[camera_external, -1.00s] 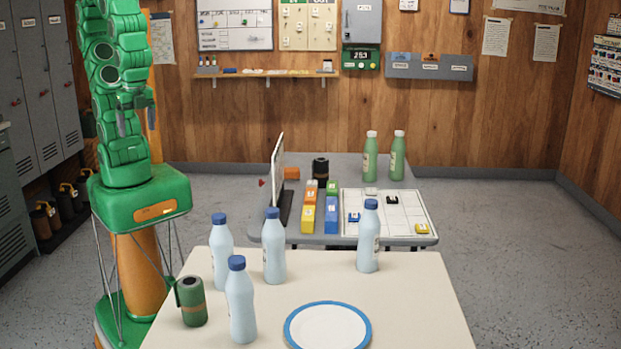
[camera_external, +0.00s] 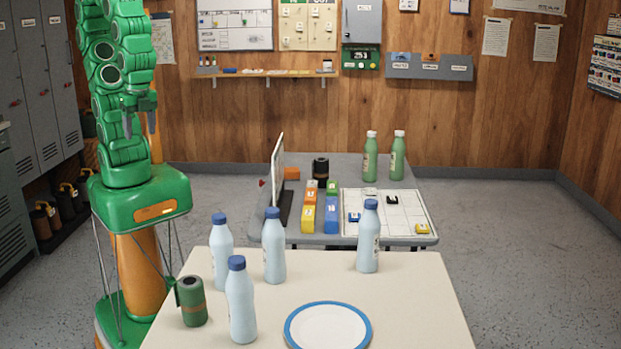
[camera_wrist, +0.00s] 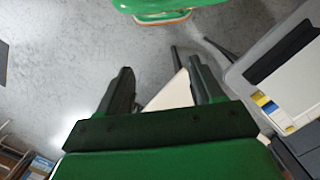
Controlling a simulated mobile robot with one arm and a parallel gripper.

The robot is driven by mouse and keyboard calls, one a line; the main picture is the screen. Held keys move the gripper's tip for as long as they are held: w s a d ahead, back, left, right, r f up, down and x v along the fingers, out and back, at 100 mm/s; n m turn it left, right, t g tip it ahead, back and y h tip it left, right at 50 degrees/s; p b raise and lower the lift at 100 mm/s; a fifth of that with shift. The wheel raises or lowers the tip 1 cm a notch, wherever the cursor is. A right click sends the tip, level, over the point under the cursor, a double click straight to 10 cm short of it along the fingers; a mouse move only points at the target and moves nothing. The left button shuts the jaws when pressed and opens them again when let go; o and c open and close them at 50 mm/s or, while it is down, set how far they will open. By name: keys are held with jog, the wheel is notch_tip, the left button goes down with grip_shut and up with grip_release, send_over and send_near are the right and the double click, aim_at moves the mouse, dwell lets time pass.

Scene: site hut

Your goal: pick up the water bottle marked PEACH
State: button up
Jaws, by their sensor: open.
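Light-blue water bottles with blue caps stand upright on the cream table (camera_external: 400,310): one at the front (camera_external: 240,302), one at the left (camera_external: 221,246), one in the middle (camera_external: 273,247) and one at the right (camera_external: 368,238). The right bottle shows part of a label at its edge; no marking is readable, so I cannot tell which is PEACH. My gripper (camera_external: 139,124) is open and empty, high above and left of the table, away from all bottles. In the wrist view its fingers (camera_wrist: 160,88) are apart, with a corner of the cream table beyond them.
A blue-rimmed plate (camera_external: 327,327) and a dark green canister (camera_external: 191,302) share the cream table. Behind it a grey table (camera_external: 345,170) holds two green bottles (camera_external: 384,157), coloured blocks (camera_external: 320,208), an upright panel (camera_external: 278,180) and a grid board (camera_external: 400,208). Floor at right is clear.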

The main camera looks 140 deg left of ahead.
jog(key=w+f+n+t+h, duration=0.1)
jog(key=w+f+n+h, duration=0.25)
jog(key=w, duration=0.55)
jog(key=w+f+n+h, duration=0.2)
jog(key=w+f+n, duration=0.25)
jog(key=w, duration=0.35)
jog(key=n+t+h, duration=0.4)
jog(key=n+t, duration=0.6)
jog(key=n, duration=0.8)
send_near(272, 221)
jog(key=shift+w+d+f, duration=0.2)
jog(key=shift+d, duration=0.25)
jog(key=shift+w+d+f, duration=0.15)
jog(key=shift+d, duration=0.3)
jog(key=shift+w+a+x, duration=0.1)
jog(key=shift+w+x, duration=0.05)
jog(key=shift+x, duration=1.85)
jog(key=shift+w+a+x, duration=0.1)
jog(key=shift+a+x, duration=0.05)
jog(key=shift+x, duration=1.85)
